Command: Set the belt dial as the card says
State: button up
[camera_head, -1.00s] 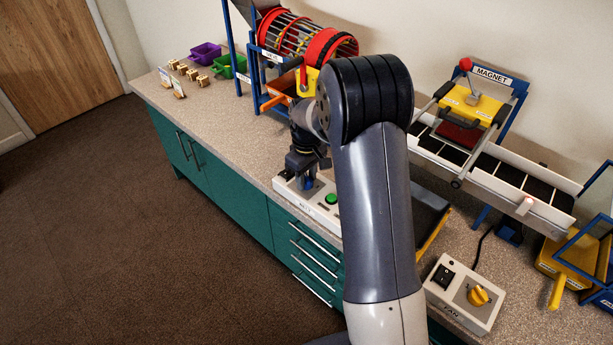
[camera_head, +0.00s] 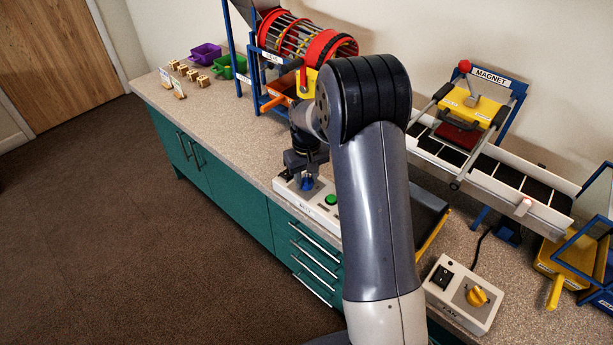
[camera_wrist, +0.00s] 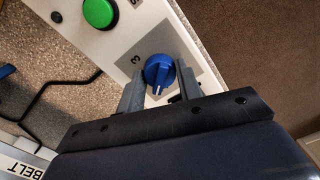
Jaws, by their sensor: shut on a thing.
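The belt dial is a blue knob (camera_wrist: 158,72) on a grey plate of the white belt control box (camera_head: 290,188). In the wrist view it sits between the two fingers of my gripper (camera_wrist: 160,85), with a white pointer line on its face. A "3" shows on the plate beside it; other marks are hidden by the fingers. In the head view my gripper (camera_head: 306,172) points down over the box, and a bit of blue shows at its tips. A green button (camera_head: 331,199) is next to the dial. I cannot make out the card's text.
A fan box (camera_head: 465,294) with a yellow dial stands at the front right. The magnet conveyor (camera_head: 500,180) runs behind it. A drum sorter (camera_head: 305,40) stands at the back. Small wooden blocks, cards, a purple bin (camera_head: 205,54) and a green bin (camera_head: 228,66) are at the far left.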

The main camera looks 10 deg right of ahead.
aim_at(306, 178)
jog(key=m, duration=0.3)
jog(key=shift+m, duration=0.3)
jog(key=shift+m+p, duration=0.35)
jog(key=shift+m, duration=1.55)
jog(key=o, duration=1)
jog(key=shift+c, duration=0.2)
notch_tip(306, 178, up, 11)
jog(key=shift+f, duration=0.1)
